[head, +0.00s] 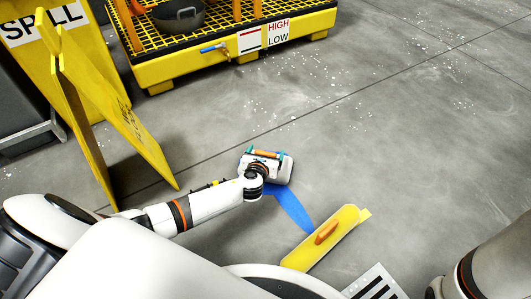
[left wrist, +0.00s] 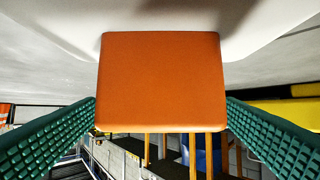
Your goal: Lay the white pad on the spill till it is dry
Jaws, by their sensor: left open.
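The white pad (head: 284,175) lies on the floor over the upper end of the blue spill (head: 293,211). The rest of the spill shows as a blue strip running down and right from it. My left gripper (head: 265,153) is at the pad, with its green fingers open on either side of the pad's orange handle. In the left wrist view the orange handle (left wrist: 160,82) fills the space between the fingers, with the white pad (left wrist: 255,22) behind it. How much spill lies under the pad is hidden. My right gripper is out of view.
A yellow board with an orange handle (head: 326,233) lies by the spill's lower end. Folding yellow spill signs (head: 115,110) stand at left. A yellow grated pallet (head: 180,68) with a HIGH/LOW label is at the back. The floor at right is open, with white specks.

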